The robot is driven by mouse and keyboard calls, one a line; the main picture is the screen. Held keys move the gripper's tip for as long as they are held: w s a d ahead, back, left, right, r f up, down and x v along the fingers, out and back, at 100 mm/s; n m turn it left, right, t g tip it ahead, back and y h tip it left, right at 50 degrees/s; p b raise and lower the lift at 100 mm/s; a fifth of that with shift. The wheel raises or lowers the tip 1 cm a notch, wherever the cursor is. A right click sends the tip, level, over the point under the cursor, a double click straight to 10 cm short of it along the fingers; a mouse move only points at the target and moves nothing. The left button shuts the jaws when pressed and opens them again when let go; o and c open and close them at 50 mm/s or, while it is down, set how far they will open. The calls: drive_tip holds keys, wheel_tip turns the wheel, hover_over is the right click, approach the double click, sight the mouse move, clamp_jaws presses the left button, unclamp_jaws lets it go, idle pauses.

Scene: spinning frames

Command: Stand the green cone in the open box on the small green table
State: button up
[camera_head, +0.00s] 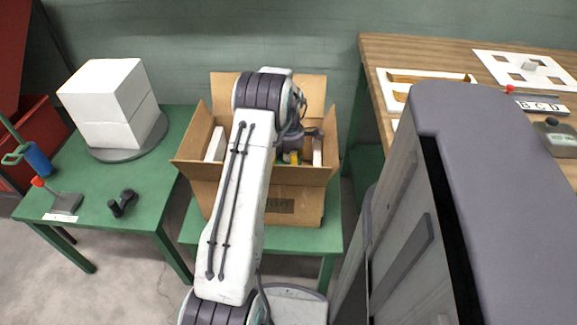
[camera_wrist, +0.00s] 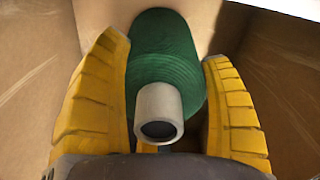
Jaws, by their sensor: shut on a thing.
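The open cardboard box (camera_head: 292,206) stands on the small green table (camera_head: 325,238) with its flaps folded outward. My gripper (camera_head: 293,157) reaches down into the box and is mostly hidden by my arm in the head view. In the wrist view the yellow fingers of my gripper (camera_wrist: 165,62) are shut on the green cone (camera_wrist: 165,42), one on each side. The cone's pale hollow tube end (camera_wrist: 159,112) points towards the camera. Brown box walls surround it. I cannot tell whether the cone's far end touches the box floor.
A larger green table (camera_head: 100,215) at the left holds white blocks (camera_head: 110,100) on a grey disc, a joystick-like lever (camera_head: 62,200) and a small black object (camera_head: 122,203). A wooden table (camera_head: 440,55) with shape boards stands at the right. White pieces show inside the box.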

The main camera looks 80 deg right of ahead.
drive_tip(key=shift+f, duration=0.25)
drive_tip(key=shift+f, duration=0.2)
drive_tip(key=o, duration=1.3)
drive_tip(key=shift+c, duration=0.2)
drive_tip(key=shift+r, duration=0.15)
wheel_tip(320, 180, up, 12)
drive_tip(key=shift+p, duration=1.15)
